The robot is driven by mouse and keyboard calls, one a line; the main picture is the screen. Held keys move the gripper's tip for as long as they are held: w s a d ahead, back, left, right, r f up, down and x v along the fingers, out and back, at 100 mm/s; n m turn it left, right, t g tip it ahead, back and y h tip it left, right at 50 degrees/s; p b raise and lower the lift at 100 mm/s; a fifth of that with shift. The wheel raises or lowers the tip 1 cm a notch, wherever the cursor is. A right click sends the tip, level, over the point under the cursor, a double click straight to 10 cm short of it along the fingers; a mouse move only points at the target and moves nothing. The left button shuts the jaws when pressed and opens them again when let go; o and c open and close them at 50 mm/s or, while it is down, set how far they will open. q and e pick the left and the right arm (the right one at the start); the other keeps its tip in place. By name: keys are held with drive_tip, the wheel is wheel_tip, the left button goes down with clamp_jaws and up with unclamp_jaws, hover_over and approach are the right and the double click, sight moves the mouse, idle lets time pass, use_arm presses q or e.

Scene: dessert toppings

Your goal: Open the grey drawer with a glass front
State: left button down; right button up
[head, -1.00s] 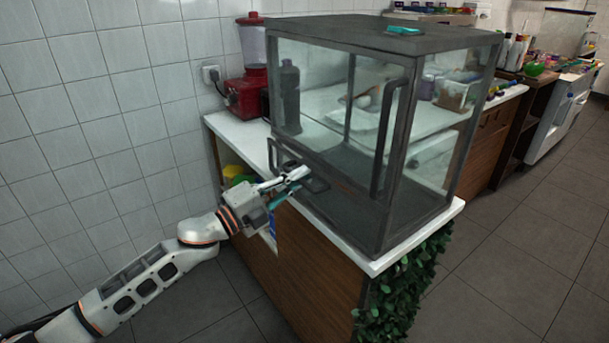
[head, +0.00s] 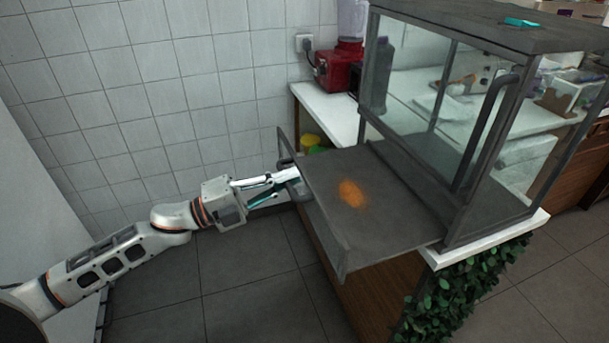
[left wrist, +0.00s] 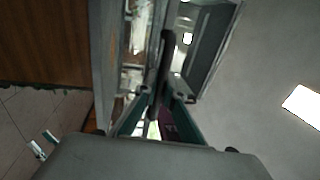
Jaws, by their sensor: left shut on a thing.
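The grey drawer (head: 385,220) sticks far out of the lower part of the glass case (head: 425,115). My left gripper (head: 291,177) is shut on the drawer's dark handle at the front, from the left side. The left wrist view shows the dark handle bar (left wrist: 165,58) between the two teal fingers (left wrist: 157,103). The drawer's front panel is seen nearly edge-on, so its glass is hard to make out.
A taller door handle (head: 488,125) stands out from the case above the drawer. A red blender (head: 340,68) is on the white counter (head: 325,105) behind. Green leaves (head: 465,290) hang on the counter's near end. The floor at left is free.

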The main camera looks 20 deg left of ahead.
use_arm(q)
drive_tip(key=shift+s+a, duration=0.1)
drive_tip(key=shift+a, duration=0.1)
drive_tip(key=c, duration=2.1)
unclamp_jaws()
drive_tip(key=shift+c, duration=0.2)
drive_tip(key=v, duration=1.2)
